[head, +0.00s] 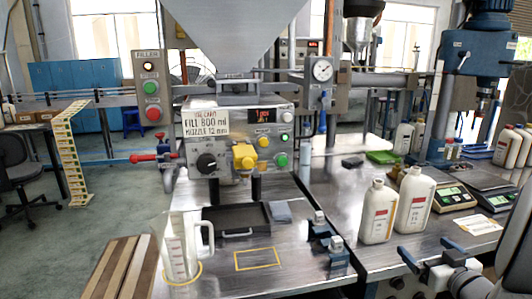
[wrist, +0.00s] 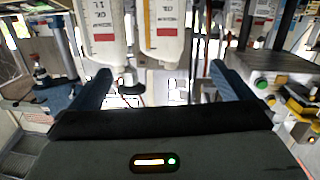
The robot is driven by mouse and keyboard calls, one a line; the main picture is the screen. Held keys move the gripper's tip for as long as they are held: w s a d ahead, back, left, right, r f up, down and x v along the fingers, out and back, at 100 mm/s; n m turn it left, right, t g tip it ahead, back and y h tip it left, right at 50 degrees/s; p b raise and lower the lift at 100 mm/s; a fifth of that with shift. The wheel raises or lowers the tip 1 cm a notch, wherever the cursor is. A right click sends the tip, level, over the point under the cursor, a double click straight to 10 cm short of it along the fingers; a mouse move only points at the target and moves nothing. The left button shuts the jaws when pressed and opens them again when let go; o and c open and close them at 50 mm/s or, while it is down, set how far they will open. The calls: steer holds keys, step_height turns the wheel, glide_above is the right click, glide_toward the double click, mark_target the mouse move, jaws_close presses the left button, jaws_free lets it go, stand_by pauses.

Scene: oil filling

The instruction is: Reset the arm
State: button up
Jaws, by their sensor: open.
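My gripper (wrist: 162,68) is open, with its two dark blue fingers wide apart and nothing between them. In the head view, part of my gripper and arm (head: 440,275) shows at the lower right, in front of two white bottles.
A filling machine (head: 240,140) with a hopper and buttons stands at the centre. Before it are a dark tray (head: 235,217), a clear measuring jug (head: 178,250) and blue clamps (head: 328,240). Scales (head: 450,198) and a blue drill press (head: 480,60) stand at the right.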

steer(key=w+a+r+m+g+h+p, duration=0.2)
steer(key=a+r+g+h+p, duration=0.3)
steer(key=a+r+g+p, duration=0.15)
steer(key=s+a+r+g+y+p, duration=0.1)
steer(key=s+a+g+y+p, duration=0.3)
steer(key=s+a, duration=1.3)
steer(key=a+g+p, duration=0.1)
steer(key=a+g, duration=0.2)
steer(key=shift+a+r+n+g, duration=0.2)
steer(key=shift+r+n+g, duration=0.15)
steer(key=shift+r+n, duration=0.05)
